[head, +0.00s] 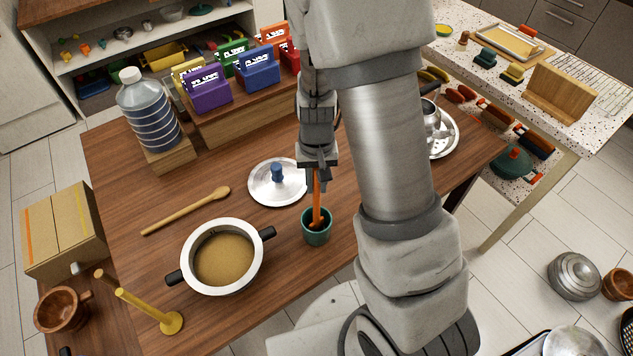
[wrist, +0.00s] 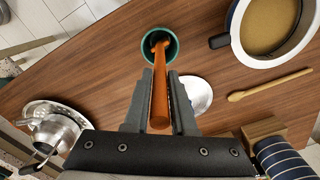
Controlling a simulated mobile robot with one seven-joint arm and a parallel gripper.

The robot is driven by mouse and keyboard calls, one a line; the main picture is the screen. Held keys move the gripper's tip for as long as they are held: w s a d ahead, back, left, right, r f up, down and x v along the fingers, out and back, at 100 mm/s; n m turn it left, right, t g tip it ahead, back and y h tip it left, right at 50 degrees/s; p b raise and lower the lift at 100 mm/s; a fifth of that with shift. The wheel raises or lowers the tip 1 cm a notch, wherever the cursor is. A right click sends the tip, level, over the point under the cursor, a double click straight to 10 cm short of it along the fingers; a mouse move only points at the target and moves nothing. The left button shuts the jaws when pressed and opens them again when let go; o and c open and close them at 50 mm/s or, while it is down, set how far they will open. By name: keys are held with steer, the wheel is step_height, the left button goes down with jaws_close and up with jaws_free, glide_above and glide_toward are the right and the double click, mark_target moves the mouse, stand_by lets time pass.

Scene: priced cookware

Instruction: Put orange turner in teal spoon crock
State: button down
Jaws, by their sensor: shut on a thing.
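The orange turner (head: 316,190) is upright, with its handle held in my gripper (head: 318,160), which is shut on it. Its lower end is inside the mouth of the teal spoon crock (head: 316,232), which stands on the wooden table. In the wrist view the turner (wrist: 160,95) runs from between the fingers of my gripper (wrist: 160,100) to the crock (wrist: 172,57), where its head lies within the rim. My gripper is above the crock and apart from it. I cannot tell whether the turner touches the crock's bottom.
A pot of brown liquid (head: 224,262) and a wooden spoon (head: 186,211) are left of the crock. A lid with a blue knob (head: 263,190) lies just behind it. A water bottle (head: 150,115) and coloured boxes (head: 207,90) stand at the back. A kettle on a plate (head: 440,145) is right of my arm.

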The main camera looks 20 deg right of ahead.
steer(key=c, duration=0.7)
jaws_free()
steer(key=shift+f, duration=0.15)
steer(key=shift+c, duration=0.2)
step_height(320, 180, up, 12)
steer(key=shift+r+p, duration=0.15)
steer(key=shift+p, duration=0.2)
steer(key=s+r+n+t, duration=0.2)
steer(key=s+r+t, duration=0.3)
steer(key=s+r, duration=0.8)
steer(key=shift+s+r+t, duration=0.3)
steer(key=shift+s+r, duration=0.1)
steer(key=shift+r, duration=0.95)
